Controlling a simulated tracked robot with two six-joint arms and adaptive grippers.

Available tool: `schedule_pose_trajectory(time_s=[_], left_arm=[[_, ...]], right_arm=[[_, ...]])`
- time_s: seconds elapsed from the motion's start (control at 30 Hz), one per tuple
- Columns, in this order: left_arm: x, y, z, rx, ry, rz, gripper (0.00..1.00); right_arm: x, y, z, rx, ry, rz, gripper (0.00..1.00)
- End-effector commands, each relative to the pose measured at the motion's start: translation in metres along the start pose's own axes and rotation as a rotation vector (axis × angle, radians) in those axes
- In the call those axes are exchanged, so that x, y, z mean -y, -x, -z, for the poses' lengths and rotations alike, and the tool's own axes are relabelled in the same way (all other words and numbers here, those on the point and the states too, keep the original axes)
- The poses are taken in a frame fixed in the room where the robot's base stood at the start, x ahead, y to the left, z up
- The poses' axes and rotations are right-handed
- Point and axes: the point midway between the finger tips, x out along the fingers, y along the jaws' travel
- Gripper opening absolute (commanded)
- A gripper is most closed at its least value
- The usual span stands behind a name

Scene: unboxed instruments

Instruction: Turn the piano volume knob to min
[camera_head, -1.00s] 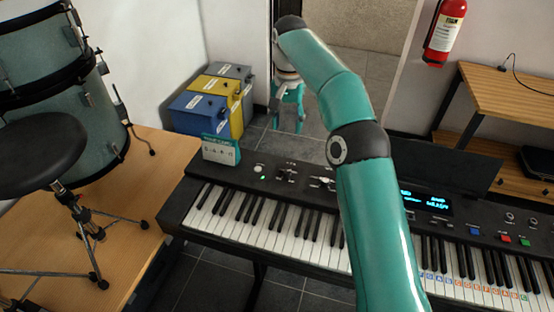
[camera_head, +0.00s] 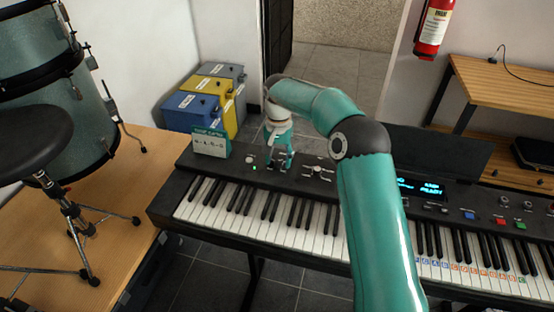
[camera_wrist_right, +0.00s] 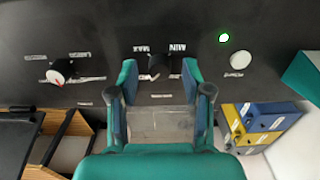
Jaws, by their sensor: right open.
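The piano (camera_head: 400,215) stretches across the head view, with its control panel behind the keys. My right gripper (camera_head: 279,165) is lowered over the left part of this panel. In the right wrist view my right gripper (camera_wrist_right: 159,82) is open, with one finger on each side of a dark knob (camera_wrist_right: 158,66). This knob has upside-down MAX and MIN labels by it, and a pale mark shows on its edge. I cannot tell whether the fingers touch it. In the head view the gripper mostly hides this knob. My left gripper is not in view.
A second knob (camera_wrist_right: 60,72) lies left in the wrist view; a white button (camera_wrist_right: 240,60) and green light (camera_wrist_right: 224,38) lie right. A small sign (camera_head: 210,143) stands on the piano's back left. Blue, yellow and grey boxes (camera_head: 205,100) stand behind it; drums (camera_head: 45,100) are left.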

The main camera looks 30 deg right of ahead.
Motion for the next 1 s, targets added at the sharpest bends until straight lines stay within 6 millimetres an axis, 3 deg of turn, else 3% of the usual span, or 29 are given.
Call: schedule_pose_trajectory(time_s=[0.37,0.6,0.67,1.0], left_arm=[[0.0,0.0,-0.0001,0.0,0.0,0.0,0.4],[0.0,0.0,-0.0001,0.0,0.0,0.0,0.4],[0.0,0.0,-0.0001,0.0,0.0,0.0,0.4],[-0.0007,0.002,-0.0001,0.0,0.0,0.0,0.4]], right_arm=[[0.0001,-0.005,-0.0003,0.0,0.0,-0.001,0.47],[0.0005,-0.0048,-0.0004,0.0,0.001,-0.001,0.07],[0.0005,-0.0048,-0.0004,0.0,0.002,-0.001,0.0],[0.0015,-0.0042,-0.0013,0.002,0.029,-0.001,0.0]])
